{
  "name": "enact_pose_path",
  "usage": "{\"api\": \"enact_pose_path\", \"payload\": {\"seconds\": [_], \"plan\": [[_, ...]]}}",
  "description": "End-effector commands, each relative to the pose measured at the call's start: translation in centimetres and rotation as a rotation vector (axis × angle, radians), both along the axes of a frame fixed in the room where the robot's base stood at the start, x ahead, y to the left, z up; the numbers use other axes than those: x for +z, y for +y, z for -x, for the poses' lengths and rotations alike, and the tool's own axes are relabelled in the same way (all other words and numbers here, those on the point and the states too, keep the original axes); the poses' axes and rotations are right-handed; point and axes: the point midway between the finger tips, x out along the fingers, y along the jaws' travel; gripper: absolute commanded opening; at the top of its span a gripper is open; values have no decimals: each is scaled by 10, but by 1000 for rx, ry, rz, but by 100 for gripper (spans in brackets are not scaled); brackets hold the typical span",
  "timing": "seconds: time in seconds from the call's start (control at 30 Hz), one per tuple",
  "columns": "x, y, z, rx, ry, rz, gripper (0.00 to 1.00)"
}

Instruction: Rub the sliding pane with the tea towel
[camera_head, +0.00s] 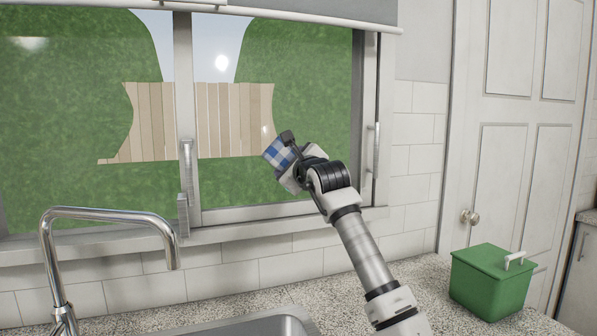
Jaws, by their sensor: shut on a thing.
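The tea towel (279,154), blue and white checked, is a small folded pad in my gripper (290,148). My gripper is shut on it and holds it up in front of the right-hand window pane (315,100). The towel overlaps the lower part of that pane in the picture; I cannot tell whether it touches the glass. The window has two panes parted by a grey upright (184,110) with a handle. Another handle (371,150) is on the right frame. My wrist hides part of the pane's lower right.
A chrome tap (105,215) arches over the sink (270,326) below the window. A green lidded box (490,280) stands on the speckled worktop (385,280) at right. A rolled blind (320,10) hangs along the top. A white door (510,130) is at right.

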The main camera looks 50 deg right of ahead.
Motion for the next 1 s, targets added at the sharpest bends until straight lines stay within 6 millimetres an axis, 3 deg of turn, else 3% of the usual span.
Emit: {"api": "enact_pose_path", "payload": {"seconds": [0.4,1.0], "plan": [[-1,3,2,-2,-2,1,43],[-1,29,50,-2,-1,2,43]]}}
